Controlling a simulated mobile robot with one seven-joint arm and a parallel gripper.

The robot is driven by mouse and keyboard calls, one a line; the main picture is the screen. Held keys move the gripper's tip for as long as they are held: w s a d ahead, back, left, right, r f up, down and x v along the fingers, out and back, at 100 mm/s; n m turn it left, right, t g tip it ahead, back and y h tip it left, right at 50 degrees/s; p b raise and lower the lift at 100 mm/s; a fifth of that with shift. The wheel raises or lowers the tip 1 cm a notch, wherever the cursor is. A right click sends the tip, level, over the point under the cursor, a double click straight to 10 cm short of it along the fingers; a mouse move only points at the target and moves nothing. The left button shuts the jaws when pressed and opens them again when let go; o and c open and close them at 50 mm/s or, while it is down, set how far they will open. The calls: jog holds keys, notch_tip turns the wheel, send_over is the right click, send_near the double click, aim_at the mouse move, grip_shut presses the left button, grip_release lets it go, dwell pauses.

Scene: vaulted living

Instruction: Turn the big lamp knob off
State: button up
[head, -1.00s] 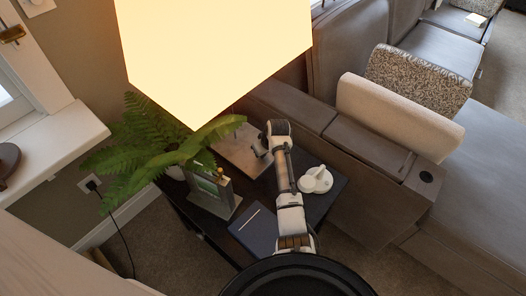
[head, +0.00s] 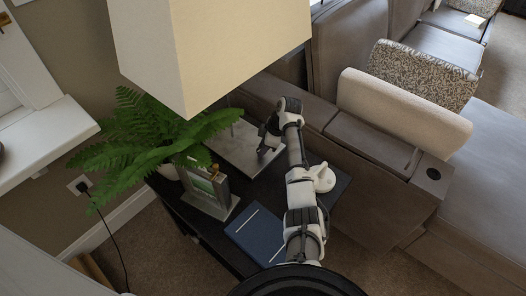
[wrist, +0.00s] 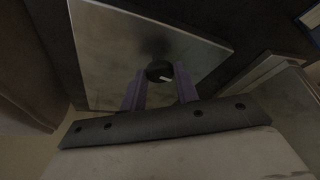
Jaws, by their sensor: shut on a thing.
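The big lamp has a large boxy shade (head: 225,45), which is unlit and beige. Its flat metal base (head: 238,152) lies on the dark side table. In the wrist view, the base (wrist: 110,60) fills the middle, and a round dark knob (wrist: 158,71) with a pale mark is on it. My gripper (wrist: 161,82) has its two purple fingers on either side of the knob and is shut on it. In the head view, my gripper (head: 265,143) reaches down over the base beneath the shade, and the knob is hidden there.
A fern (head: 150,140) and a framed picture stand left of my arm on the side table (head: 190,215). A blue book (head: 255,235) lies in front. A white round object (head: 322,178) is right of my arm. A sofa (head: 360,150) stands close on the right.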

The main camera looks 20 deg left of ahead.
jog(key=shift+w+n+g+b, duration=0.1)
jog(key=shift+n+g+b, duration=0.2)
jog(key=shift+n+b, duration=0.5)
jog(key=shift+n, duration=0.3)
jog(key=o, duration=1)
jog(key=shift+c, duration=0.2)
jog(key=shift+r, duration=0.1)
jog(key=v, duration=1.3)
jog(key=shift+w+r+b, duration=0.15)
jog(key=shift+r+b, duration=0.15)
jog(key=shift+r, duration=0.05)
